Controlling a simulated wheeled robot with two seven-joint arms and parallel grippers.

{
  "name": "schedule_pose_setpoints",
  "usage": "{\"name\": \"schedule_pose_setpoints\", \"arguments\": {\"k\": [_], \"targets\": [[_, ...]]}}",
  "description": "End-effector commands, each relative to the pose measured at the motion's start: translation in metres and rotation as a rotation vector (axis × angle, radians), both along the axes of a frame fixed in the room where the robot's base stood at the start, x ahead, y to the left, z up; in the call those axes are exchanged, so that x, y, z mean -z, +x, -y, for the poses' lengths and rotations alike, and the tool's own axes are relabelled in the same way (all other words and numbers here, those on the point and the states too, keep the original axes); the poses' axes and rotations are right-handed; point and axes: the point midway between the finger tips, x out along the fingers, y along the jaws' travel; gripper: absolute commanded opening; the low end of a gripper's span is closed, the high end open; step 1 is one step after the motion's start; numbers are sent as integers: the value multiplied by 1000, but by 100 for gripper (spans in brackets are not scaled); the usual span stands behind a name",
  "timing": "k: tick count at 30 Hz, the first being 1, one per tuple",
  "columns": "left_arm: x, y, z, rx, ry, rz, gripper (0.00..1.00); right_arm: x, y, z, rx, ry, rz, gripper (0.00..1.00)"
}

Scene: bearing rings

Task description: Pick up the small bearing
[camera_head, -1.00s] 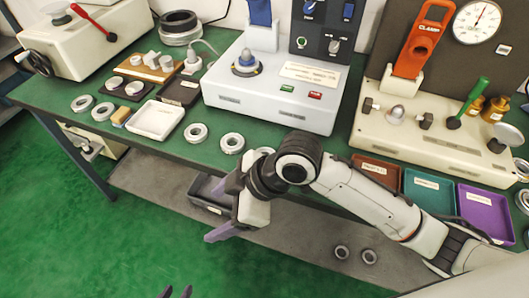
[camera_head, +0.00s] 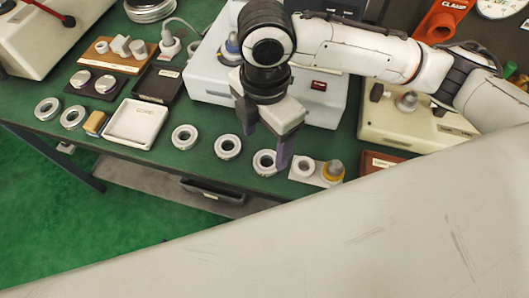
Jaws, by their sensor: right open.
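Several metallic bearing rings lie on the green table in front of the white machine. One ring (camera_head: 228,147) lies left of my right gripper (camera_head: 266,143), and another (camera_head: 184,137) lies further left. A third ring (camera_head: 263,163) is just below the gripper's purple fingers, partly behind one of them. A smaller-looking ring (camera_head: 304,170) sits on a white plate beside a yellow-based part, right of the fingers. I cannot tell for sure which one is the small bearing. The right gripper points down, open and empty. My left gripper is not in view.
A white tray (camera_head: 118,135), a tan block (camera_head: 95,122) and two rings (camera_head: 48,108) are at the left. A dark tray (camera_head: 156,98) and the white machine (camera_head: 205,78) stand behind. A large pale surface hides the lower right.

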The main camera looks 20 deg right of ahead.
Motion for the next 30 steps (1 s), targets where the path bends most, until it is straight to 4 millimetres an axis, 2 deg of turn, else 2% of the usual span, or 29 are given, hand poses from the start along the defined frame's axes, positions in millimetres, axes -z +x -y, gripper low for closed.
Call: {"name": "schedule_pose_setpoints", "arguments": {"k": [1, 5, 15, 19, 25, 30], "targets": [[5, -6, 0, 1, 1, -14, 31, 7, -1, 0, 1, -1, -3, 69], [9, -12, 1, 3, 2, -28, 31, 16, 0, 0, 1, 1, 1, 69], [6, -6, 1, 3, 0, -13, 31, 60, 2, 7, 1, 2, -2, 69], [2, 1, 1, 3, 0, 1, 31, 67, 3, 7, 0, 1, 2, 69], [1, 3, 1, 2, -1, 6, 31, 67, 3, 7, 0, 1, 3, 69], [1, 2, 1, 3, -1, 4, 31, 67, 3, 7, 0, 2, 2, 41]]}}
